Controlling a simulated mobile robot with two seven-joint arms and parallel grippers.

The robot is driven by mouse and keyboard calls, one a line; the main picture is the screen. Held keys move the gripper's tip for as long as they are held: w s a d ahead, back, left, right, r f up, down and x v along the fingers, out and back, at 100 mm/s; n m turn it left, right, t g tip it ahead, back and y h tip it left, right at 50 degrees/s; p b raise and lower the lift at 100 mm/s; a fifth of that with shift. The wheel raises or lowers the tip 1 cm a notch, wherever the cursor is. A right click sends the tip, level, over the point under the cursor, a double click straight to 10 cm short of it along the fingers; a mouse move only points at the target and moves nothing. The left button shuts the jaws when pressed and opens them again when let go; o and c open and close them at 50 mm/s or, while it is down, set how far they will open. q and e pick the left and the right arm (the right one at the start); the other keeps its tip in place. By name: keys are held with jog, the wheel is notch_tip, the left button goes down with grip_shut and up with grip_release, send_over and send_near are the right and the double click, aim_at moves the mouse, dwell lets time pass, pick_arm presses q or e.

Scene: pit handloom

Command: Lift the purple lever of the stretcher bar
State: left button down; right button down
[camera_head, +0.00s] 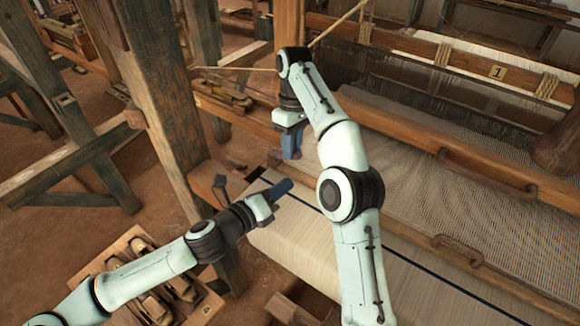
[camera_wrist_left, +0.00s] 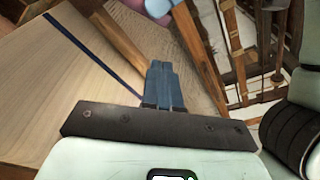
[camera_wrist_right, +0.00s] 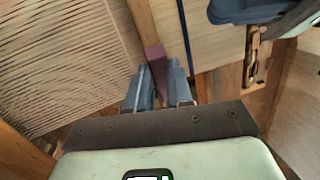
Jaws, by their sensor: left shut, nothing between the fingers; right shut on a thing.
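The purple lever (camera_wrist_right: 157,62) shows in the right wrist view at the end of a wooden bar (camera_wrist_right: 141,20), which I take to be the stretcher bar. My right gripper (camera_wrist_right: 160,78) has its blue fingers on either side of the lever and is shut on it. My left gripper (camera_head: 287,186) is shut and empty, just below the right one, over the pale cloth. Its closed fingers (camera_wrist_left: 164,82) fill the middle of the left wrist view.
Pale cloth (camera_head: 300,245) with a dark blue stripe lies below the grippers. A loom post (camera_head: 165,100) stands close to the left. A wooden tray (camera_head: 120,250) with several shuttles sits at the lower left. The woven sheet (camera_head: 450,170) stretches to the right.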

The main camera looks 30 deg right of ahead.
pick_arm(q)
jog(key=w+d, duration=0.1)
jog(key=d, duration=0.1)
jog(key=w+d+r, duration=0.1)
jog(key=d, duration=0.1)
jog(key=shift+w, duration=0.35)
jog(key=shift+w+d+r, duration=0.15)
jog(key=shift+w+d, duration=0.1)
jog(key=shift+w, duration=0.1)
